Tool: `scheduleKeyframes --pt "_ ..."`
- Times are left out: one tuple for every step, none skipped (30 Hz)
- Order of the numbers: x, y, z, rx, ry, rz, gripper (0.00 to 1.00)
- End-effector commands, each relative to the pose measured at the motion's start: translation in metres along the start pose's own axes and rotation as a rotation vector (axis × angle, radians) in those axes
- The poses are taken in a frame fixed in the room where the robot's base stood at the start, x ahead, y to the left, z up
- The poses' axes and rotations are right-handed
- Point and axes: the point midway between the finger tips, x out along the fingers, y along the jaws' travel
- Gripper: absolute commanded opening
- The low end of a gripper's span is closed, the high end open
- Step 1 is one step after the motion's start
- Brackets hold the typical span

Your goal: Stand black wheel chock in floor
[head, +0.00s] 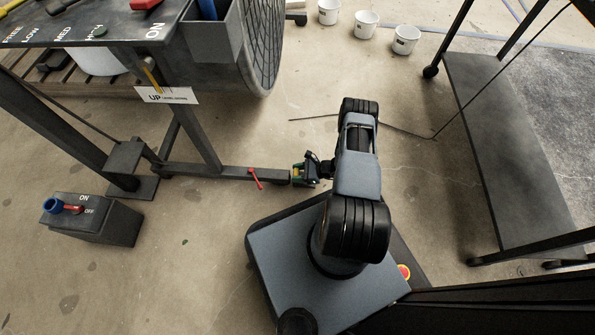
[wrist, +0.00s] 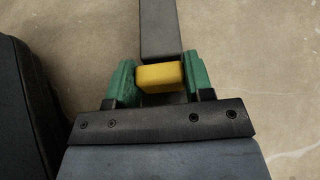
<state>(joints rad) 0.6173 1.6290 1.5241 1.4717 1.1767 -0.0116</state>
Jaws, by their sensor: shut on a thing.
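My gripper (head: 300,173) is low near the floor, at the end of a dark bar (head: 225,171) of the stand's foot. In the wrist view its green fingers (wrist: 159,84) are shut on a yellow block (wrist: 160,77). The same dark bar (wrist: 159,28) runs away just beyond the block; I cannot tell whether they touch. I cannot make out a black wheel chock in either view. The bare concrete floor (head: 200,285) lies around the gripper.
A dark box with an ON/OFF switch (head: 110,222) stands on the floor at left. A red lever (head: 256,179) sits on the foot bar. A dark low shelf (head: 510,160) is at right. Several white buckets (head: 366,24) stand at the back. The floor at lower left is mostly clear.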

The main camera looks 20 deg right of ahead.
Motion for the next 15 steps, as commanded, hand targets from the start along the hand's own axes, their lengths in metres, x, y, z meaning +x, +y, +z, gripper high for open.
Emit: scheduleKeyframes --pt "0.001 0.0 -0.003 0.0 -0.001 0.0 0.0" --pt "0.002 0.0 -0.004 0.0 -0.001 0.0 0.0" --pt "0.002 0.0 -0.006 0.0 -0.001 0.0 0.0" --pt "0.003 0.0 -0.007 0.0 -0.001 0.0 0.0" --pt "0.004 0.0 -0.008 0.0 -0.001 0.0 0.0" --pt "0.004 0.0 -0.01 0.0 -0.001 0.0 0.0" --pt "0.005 0.0 -0.012 0.001 -0.001 0.0 0.0" --pt "0.005 0.0 -0.013 0.001 -0.001 0.0 0.0" --pt "0.006 0.0 -0.015 0.001 -0.001 0.0 0.0" --pt "0.007 0.0 -0.016 0.001 -0.001 0.0 0.0" --pt "0.007 0.0 -0.017 0.001 -0.001 0.0 0.0" --pt "0.008 0.0 -0.019 0.001 -0.001 0.0 0.0" --pt "0.008 0.0 -0.02 0.001 -0.001 0.0 0.0" --pt "0.009 0.0 -0.021 0.001 -0.001 0.0 0.0" --pt "0.009 0.0 -0.021 0.001 -0.001 0.0 0.0"
